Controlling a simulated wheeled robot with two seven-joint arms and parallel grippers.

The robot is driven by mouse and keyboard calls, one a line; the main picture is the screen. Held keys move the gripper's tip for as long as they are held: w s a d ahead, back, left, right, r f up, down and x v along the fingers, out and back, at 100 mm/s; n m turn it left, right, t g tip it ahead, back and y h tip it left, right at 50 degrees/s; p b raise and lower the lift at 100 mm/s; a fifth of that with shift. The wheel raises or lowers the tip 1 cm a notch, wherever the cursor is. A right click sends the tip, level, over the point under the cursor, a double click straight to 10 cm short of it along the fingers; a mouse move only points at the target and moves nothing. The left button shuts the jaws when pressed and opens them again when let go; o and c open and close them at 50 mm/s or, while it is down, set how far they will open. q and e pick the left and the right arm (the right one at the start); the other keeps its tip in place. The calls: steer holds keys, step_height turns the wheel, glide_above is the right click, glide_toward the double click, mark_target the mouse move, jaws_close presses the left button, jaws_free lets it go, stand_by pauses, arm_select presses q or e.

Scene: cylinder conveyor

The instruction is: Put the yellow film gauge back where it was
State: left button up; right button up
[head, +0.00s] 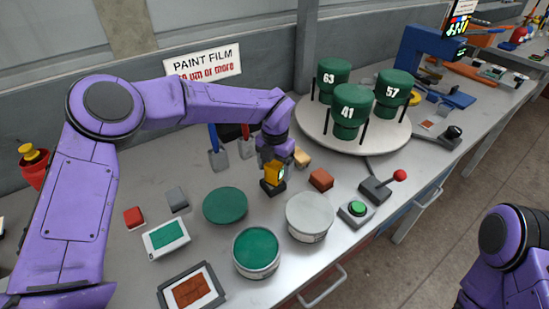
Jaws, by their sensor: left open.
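The yellow film gauge (273,172) stands upright in the middle of the bench, with a small dark block or stand at its foot. My left gripper (284,157) points down right at the gauge's top and overlaps it in the head view. It is open. The fingers are small and partly hidden, so I cannot tell whether they touch the gauge. My right gripper is out of view; only a purple part of my right arm shows at the lower right.
A dark green disc (225,205), a green-filled can (256,252) and a grey-lidded can (310,216) stand in front. A red block (320,180) and a tan block (301,158) are close right. A turntable (385,142) carries numbered green cylinders. A green button box (356,213) sits near the front edge.

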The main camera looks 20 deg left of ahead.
mark_target(275, 163)
arm_select(q)
step_height(275, 163, up, 12)
steer(key=b, duration=0.1)
